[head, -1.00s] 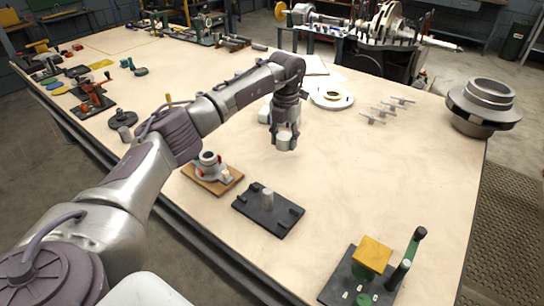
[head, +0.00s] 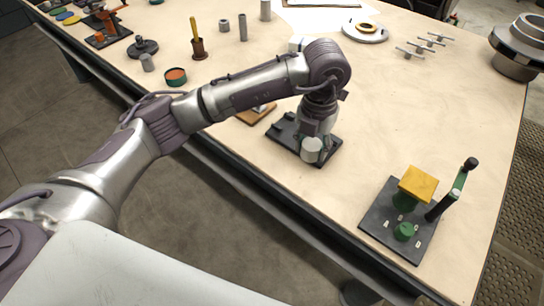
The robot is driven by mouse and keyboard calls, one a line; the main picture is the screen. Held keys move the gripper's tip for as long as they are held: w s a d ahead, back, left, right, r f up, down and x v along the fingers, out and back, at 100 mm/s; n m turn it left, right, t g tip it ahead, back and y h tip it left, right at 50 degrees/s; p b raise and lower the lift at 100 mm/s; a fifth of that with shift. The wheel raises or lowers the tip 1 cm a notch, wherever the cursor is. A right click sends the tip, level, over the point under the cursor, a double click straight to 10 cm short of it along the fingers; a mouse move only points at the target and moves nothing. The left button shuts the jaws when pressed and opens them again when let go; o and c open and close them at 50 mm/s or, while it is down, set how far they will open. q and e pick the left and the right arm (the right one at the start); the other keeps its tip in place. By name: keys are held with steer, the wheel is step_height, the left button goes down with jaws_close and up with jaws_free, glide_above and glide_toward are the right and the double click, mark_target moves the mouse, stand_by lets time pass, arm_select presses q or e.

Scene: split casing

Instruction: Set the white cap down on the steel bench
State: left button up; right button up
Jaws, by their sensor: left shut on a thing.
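My left gripper (head: 318,132) points down and is shut on a pale, short cylinder that looks like the white cap (head: 312,150). In the head view the cap appears over the black fixture plate (head: 283,131). I cannot tell whether it touches the plate or hangs above it. The gripper and cap hide the middle of the plate. The bench (head: 400,115) has a pale, cream top with a dark edge, not bare steel in look. My right gripper is out of view.
A black fixture with a yellow block (head: 418,184) and a green-and-black lever (head: 452,190) stands at the bench's front right. A wooden board (head: 257,115) is partly hidden behind my arm. Small metal pieces (head: 424,45) lie at the back right. The bench's middle right is clear.

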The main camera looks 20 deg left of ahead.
arm_select(q)
steer(key=p, duration=0.1)
glide_above(278, 165)
step_height(278, 165, down, 4)
steer(key=shift+w+d+f, duration=0.1)
steer(key=shift+f, duration=0.3)
step_height(278, 165, down, 4)
steer(key=shift+r+p, duration=0.1)
steer(key=shift+p, duration=0.5)
steer(key=shift+f, duration=0.3)
steer(key=o, duration=0.8)
steer(key=shift+r, duration=0.1)
steer(key=shift+c, duration=0.2)
steer(key=shift+r, duration=0.1)
